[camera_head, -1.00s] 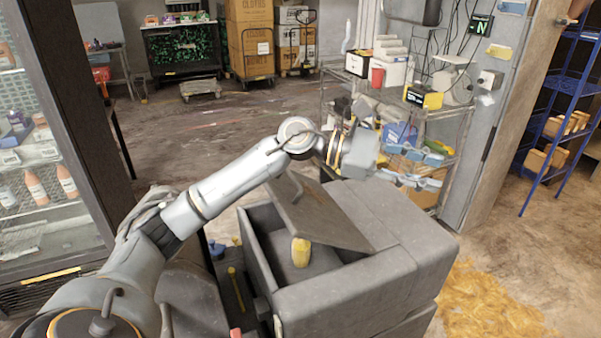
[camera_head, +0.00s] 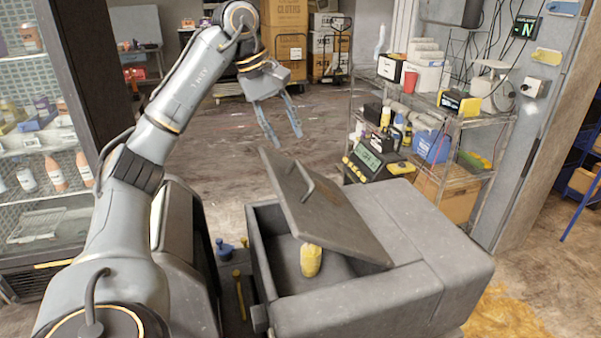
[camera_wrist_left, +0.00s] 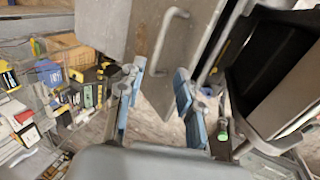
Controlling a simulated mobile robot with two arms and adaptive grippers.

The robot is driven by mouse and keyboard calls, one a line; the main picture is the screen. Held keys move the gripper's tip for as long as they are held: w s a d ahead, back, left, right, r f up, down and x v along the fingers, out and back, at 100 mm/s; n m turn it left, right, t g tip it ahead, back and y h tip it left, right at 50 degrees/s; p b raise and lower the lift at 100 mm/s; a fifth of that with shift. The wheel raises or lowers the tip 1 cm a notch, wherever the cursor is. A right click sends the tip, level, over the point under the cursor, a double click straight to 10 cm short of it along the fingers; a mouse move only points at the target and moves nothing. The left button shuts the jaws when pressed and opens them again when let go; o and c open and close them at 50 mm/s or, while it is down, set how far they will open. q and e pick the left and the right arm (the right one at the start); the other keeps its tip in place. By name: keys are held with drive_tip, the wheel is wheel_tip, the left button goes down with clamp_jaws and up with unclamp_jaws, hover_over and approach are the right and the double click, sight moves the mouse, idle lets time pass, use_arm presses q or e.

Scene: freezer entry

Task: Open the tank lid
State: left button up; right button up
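The grey tank (camera_head: 357,311) stands in front of me. Its lid (camera_head: 322,210), a flat grey panel with a bent bar handle (camera_head: 306,183), is raised and tilted over the opening, which shows a dark inside. A yellow object (camera_head: 311,260) stands in the opening below the lid. My left gripper (camera_head: 283,140) is open and empty, in the air beyond the lid and apart from it. In the left wrist view the open fingers (camera_wrist_left: 160,95) point toward the lid (camera_wrist_left: 165,55) and its handle (camera_wrist_left: 167,38), with nothing between them. My right gripper is not in view.
A wire shelf (camera_head: 470,120) with boxes and tools stands behind the tank at right. A glass-fronted cabinet (camera_head: 40,150) is at left. Cartons (camera_head: 285,42) stand at the back. Open floor lies between them and the tank.

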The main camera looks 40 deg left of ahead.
sight(303, 171)
use_arm(q)
drive_tip(key=x, duration=0.9)
drive_tip(key=shift+f, duration=0.2)
clamp_jaws()
